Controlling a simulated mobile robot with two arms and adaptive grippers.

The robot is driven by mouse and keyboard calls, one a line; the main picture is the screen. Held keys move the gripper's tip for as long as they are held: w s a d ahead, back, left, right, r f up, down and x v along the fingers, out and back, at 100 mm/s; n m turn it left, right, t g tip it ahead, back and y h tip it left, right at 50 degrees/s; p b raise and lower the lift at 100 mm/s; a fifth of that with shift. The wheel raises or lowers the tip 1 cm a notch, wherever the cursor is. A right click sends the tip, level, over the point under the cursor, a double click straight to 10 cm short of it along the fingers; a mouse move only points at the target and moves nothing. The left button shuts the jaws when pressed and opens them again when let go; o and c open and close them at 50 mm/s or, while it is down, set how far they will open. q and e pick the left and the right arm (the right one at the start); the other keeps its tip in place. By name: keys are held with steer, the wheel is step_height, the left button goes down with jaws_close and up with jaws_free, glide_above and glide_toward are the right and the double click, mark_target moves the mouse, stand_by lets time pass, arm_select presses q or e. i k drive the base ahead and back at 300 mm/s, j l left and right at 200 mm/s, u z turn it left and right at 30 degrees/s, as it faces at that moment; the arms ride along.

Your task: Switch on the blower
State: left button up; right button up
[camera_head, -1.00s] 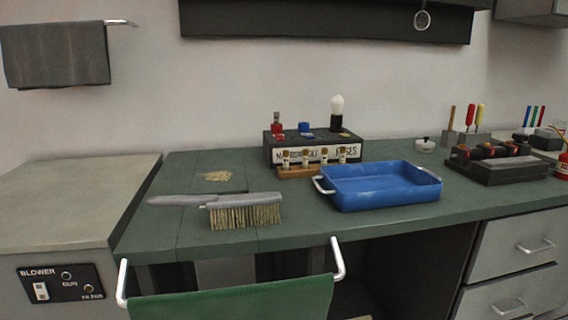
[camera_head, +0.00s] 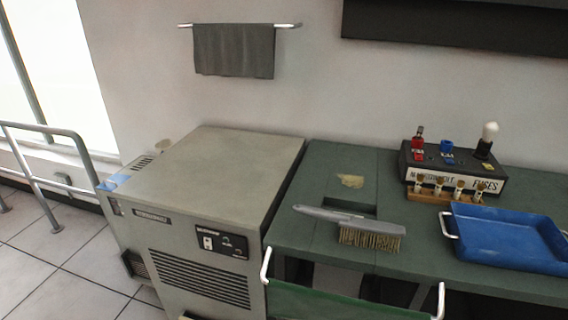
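The blower is a grey-beige cabinet (camera_head: 225,165) left of the green workbench. Its front carries a dark control panel (camera_head: 221,242) with a light rocker switch (camera_head: 208,243) at the left and small round fittings at the right. The panel's lettering and the switch position are too small to read now. A vent grille is lower on the front. Neither gripper shows in the head view.
A green bench (camera_head: 319,165) holds a brush (camera_head: 350,226), a fuse box (camera_head: 452,168) and a blue tray (camera_head: 508,236). A metal railing (camera_head: 60,165) is at left. Tiled floor (camera_head: 50,275) is open beside the blower.

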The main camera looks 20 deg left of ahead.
mark_target(208, 240)
steer(key=u, duration=1.3)
